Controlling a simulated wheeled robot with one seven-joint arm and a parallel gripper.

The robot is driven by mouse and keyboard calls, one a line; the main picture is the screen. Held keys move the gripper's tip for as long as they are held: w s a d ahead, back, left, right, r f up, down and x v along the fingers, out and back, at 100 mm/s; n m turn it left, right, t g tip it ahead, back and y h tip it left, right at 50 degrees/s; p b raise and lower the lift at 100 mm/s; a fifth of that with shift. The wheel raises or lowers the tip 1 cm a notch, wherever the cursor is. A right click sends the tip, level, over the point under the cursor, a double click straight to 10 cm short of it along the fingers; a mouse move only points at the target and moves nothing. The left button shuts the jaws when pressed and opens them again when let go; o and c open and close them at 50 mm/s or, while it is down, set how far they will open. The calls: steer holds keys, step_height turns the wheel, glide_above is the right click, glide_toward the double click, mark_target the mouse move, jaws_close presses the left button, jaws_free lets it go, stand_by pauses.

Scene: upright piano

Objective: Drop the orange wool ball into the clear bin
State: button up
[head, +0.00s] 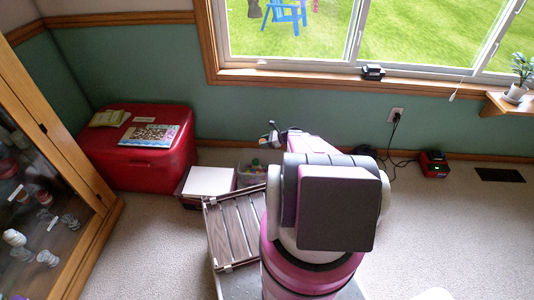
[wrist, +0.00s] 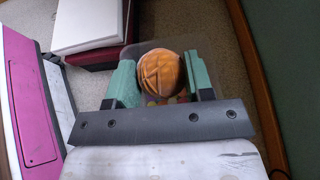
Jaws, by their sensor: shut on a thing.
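The orange wool ball (wrist: 167,75) sits between the two green fingers of my gripper (wrist: 163,78) in the wrist view. My gripper is shut on it, with a finger on each side. The clear bin (wrist: 150,47) shows behind the ball, its rim partly hidden by the ball and fingers. In the head view the clear bin (head: 252,180) stands on the carpet near the wall, with coloured things inside. My gripper (head: 272,134) is small there, above and near the bin, and my arm covers much of it. I cannot make out the ball in the head view.
A white-topped box (head: 208,181) stands just left of the bin, and a red chest (head: 140,165) with books stands farther left. A slatted wooden piece (head: 232,232) lies in front. The green wall (head: 230,110) is close behind the bin.

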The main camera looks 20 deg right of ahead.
steer(key=shift+s+d+f, duration=0.15)
steer(key=shift+d+f, duration=0.05)
steer(key=shift+f, duration=2.1)
steer(key=shift+s+d+f, duration=0.1)
steer(key=shift+d+f, duration=0.1)
steer(key=shift+f, duration=2.15)
steer(key=shift+s+d+f, duration=0.15)
steer(key=shift+d+f, duration=0.05)
steer(key=shift+f, duration=2.1)
steer(key=o, duration=1)
steer(key=v, duration=1.1)
